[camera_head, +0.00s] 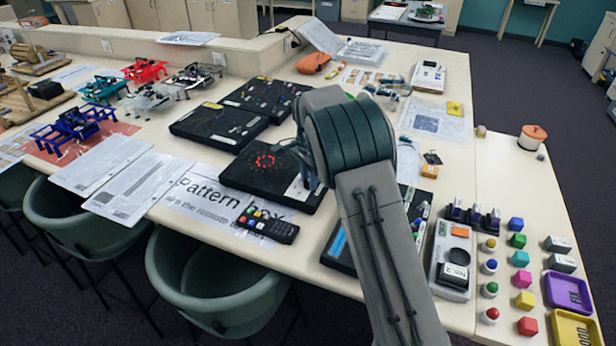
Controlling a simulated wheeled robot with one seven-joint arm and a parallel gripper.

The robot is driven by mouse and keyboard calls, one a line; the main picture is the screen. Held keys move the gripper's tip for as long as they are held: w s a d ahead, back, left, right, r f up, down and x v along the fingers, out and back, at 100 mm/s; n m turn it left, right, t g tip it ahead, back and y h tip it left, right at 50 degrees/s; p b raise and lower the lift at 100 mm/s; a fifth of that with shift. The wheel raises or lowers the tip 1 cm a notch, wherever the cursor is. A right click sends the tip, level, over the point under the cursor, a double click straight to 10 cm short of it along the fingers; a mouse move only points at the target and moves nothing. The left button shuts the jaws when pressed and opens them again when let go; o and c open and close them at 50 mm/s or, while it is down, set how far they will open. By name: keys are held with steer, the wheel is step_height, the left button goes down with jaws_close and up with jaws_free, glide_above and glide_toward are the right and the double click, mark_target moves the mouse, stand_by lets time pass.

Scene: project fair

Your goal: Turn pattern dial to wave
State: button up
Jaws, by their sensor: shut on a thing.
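The pattern box (240,180) is a flat black box with a ring of lit red dots (265,161) on its top. A white label (296,190) lies on its right part. My gripper (304,172) reaches down at the right part of this box, beside the label, and is shut on what seems to be the pattern dial. My arm hides most of the fingers and the dial, so the dial's pointer and its marks cannot be read.
A black remote (268,226) lies on the "Pattern box" sheet (205,200) in front. More black boxes (220,127) stand behind. A device marked "NO.2" (453,272) and coloured cubes (525,300) are at right. Green chairs (215,285) stand along the front edge.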

steer(key=shift+m, duration=1.1)
steer(key=o, duration=1)
step_height(320, 180, up, 14)
steer(key=b, duration=0.1)
steer(key=shift+d, duration=0.1)
